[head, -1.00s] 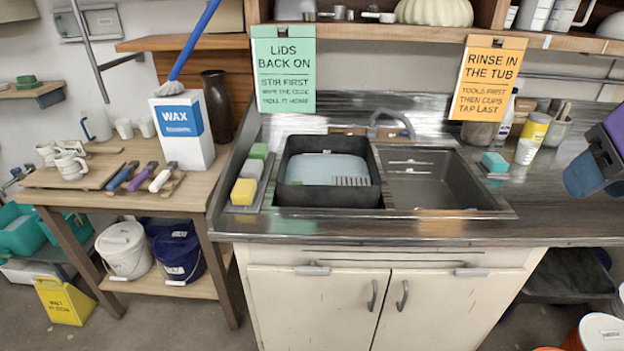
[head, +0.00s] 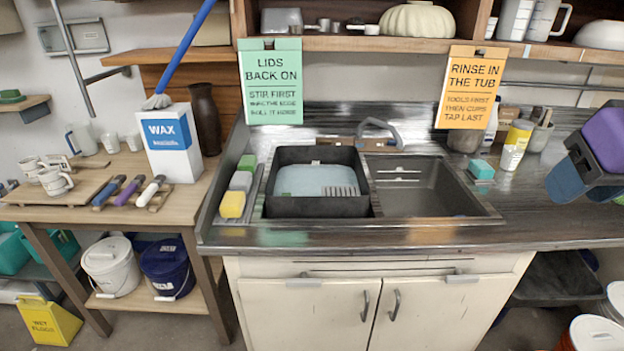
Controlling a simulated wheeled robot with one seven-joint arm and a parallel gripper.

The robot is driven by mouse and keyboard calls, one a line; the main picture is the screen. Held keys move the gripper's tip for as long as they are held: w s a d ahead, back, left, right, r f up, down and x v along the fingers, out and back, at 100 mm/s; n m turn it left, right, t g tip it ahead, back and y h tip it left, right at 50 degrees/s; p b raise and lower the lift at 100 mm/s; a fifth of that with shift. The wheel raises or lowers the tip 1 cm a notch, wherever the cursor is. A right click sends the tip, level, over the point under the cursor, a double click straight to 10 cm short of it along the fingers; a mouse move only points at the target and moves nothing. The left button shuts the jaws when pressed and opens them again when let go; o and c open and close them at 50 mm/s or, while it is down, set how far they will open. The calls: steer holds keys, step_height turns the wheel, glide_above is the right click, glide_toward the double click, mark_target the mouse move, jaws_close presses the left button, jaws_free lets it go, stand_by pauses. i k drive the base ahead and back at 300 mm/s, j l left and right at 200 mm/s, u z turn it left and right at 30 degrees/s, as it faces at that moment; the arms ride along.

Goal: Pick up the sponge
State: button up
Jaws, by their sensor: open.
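Several sponge-like blocks show on the counter. A yellow one (head: 232,204), a grey one (head: 241,181) and a green one (head: 247,162) stand in a row on a narrow tray (head: 251,206) left of the black tub. A teal block (head: 482,169) lies right of the sink basin. Which one the task means, I cannot tell. My gripper (head: 588,188), dark with a purple body and blue fingers, is at the right edge, above the counter's right part. It is open with nothing seen between its fingers, right of the teal block and apart from it.
The black tub (head: 319,207) holds bluish water in the left of the sink; the right basin (head: 417,203) looks empty. A yellow-topped container (head: 515,146) stands right of the teal block. Hanging signs (head: 272,82) and (head: 470,87) flank the sink. The front counter right is clear.

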mark_target(247, 162)
steer(key=i+j, duration=0.2)
steer(key=j, duration=0.2)
steer(key=i+j, duration=0.2)
steer(key=j, duration=0.2)
steer(key=i+j, duration=0.2)
steer(key=j, duration=0.2)
steer(key=i+j, duration=0.2)
steer(key=j, duration=0.2)
steer(key=i+j, duration=0.2)
steer(key=j, duration=0.2)
steer(key=i+j, duration=0.25)
steer(key=j, duration=0.15)
